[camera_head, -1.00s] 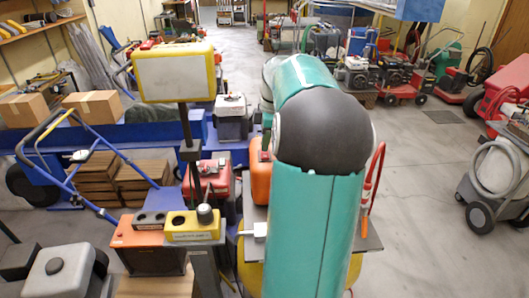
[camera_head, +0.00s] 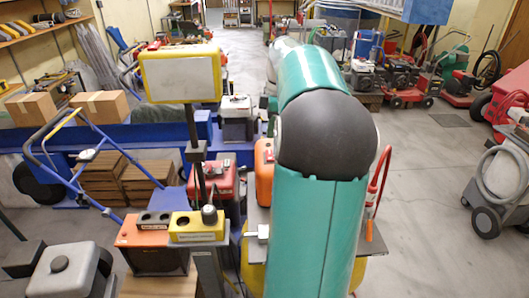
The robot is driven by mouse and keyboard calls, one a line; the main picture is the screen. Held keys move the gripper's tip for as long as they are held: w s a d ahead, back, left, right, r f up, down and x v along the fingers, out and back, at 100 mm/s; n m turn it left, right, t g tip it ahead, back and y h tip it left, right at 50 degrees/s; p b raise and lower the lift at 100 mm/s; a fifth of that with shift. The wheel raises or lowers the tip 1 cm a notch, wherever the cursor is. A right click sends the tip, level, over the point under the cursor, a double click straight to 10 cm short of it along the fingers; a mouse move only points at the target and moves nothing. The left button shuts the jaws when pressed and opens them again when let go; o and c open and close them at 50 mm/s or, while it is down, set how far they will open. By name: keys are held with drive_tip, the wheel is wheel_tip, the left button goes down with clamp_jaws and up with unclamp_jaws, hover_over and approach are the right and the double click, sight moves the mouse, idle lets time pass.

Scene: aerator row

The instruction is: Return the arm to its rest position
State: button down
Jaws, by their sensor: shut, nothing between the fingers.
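My own arm, with teal links and a dark grey joint, rises through the middle of the head camera view and bends away from me. Its far end is hidden behind the nearer links. My gripper is not in view, so I cannot see its fingers or anything near them.
A yellow-framed panel (camera_head: 181,75) stands on a post at left, close to the arm. Below it is a yellow control box (camera_head: 198,228). A grey hose machine (camera_head: 492,185) is at right. The floor (camera_head: 430,200) between is clear.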

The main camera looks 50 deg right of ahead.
drive_tip(key=shift+a, duration=0.15)
drive_tip(key=w+a+r+m+t+h, duration=0.1)
drive_tip(key=a+m, duration=0.1)
drive_tip(key=a, duration=1)
drive_tip(key=w+a+r+m+h, duration=0.1)
drive_tip(key=w+a+m, duration=0.1)
drive_tip(key=a, duration=1.1)
drive_tip(key=s+a+f+m+t, duration=0.1)
drive_tip(key=s+a+f+m, duration=0.1)
drive_tip(key=s+a, duration=0.3)
drive_tip(key=s+a+f+m+t, duration=0.2)
drive_tip(key=s+a+f, duration=0.2)
drive_tip(key=a, duration=0.7)
drive_tip(key=shift+s+a+f+y, duration=0.15)
drive_tip(key=shift+s+f+y, duration=0.2)
drive_tip(key=shift+s, duration=0.4)
drive_tip(key=shift+s+r, duration=0.1)
